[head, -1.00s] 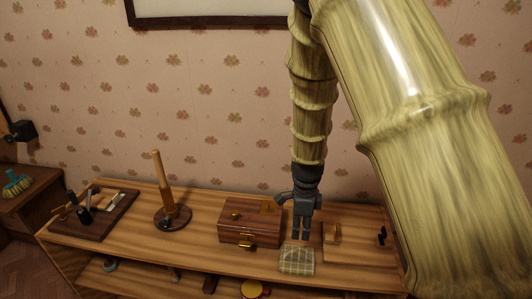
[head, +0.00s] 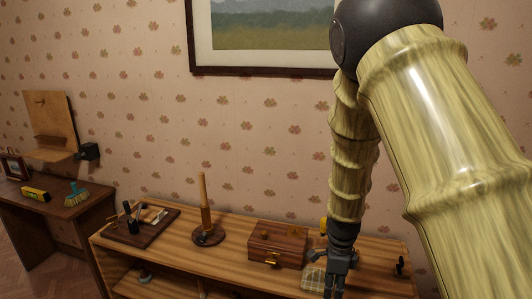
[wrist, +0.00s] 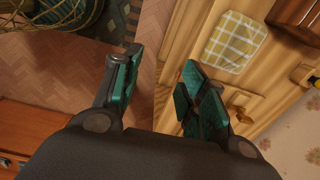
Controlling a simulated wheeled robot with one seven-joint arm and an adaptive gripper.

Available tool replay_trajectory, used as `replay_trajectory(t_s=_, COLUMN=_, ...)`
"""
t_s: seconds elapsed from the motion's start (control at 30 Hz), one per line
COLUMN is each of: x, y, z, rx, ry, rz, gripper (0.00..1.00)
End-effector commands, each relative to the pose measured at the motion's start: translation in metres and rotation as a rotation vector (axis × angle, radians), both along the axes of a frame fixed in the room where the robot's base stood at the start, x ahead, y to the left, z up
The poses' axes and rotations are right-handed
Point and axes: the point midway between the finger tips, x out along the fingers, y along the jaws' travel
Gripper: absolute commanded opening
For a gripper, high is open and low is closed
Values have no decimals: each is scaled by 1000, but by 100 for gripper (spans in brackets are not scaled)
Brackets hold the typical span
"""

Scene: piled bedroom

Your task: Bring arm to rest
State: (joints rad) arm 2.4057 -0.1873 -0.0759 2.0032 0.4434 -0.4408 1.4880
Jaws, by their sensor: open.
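My gripper (head: 335,281) hangs at the end of my arm, low at the right in the head view, in front of the wooden sideboard (head: 225,255). In the wrist view its two teal-padded fingers (wrist: 158,92) are apart with nothing between them. A checked yellow-green cloth (wrist: 235,42) lies on the sideboard top beyond the right finger. It also shows in the head view (head: 312,279), partly beside my gripper.
A wooden box (head: 277,248), an upright wooden post on a round base (head: 204,212) and a dark tray (head: 140,228) stand on the sideboard. A desk (head: 60,215) with a brush (head: 76,195) stands at the left. A basket (wrist: 65,18) sits on the floor.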

Motion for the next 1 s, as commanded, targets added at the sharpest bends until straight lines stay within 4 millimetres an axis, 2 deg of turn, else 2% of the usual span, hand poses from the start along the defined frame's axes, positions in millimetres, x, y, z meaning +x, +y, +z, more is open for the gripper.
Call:
replay_trajectory(t_s=0.37, x=-36, y=-18, z=-63, rx=-39, ry=20, rz=212, gripper=42)
replay_trajectory(t_s=0.57, x=-70, y=-30, z=-110, rx=-63, ry=39, rz=401, gripper=42)
replay_trajectory(t_s=0.67, x=-98, y=-38, z=-144, rx=-73, ry=53, rz=545, gripper=42)
replay_trajectory(t_s=0.8, x=-146, y=-45, z=-189, rx=-80, ry=69, rz=785, gripper=42)
replay_trajectory(t_s=1.0, x=-217, y=-49, z=-240, rx=-67, ry=77, rz=1128, gripper=42)
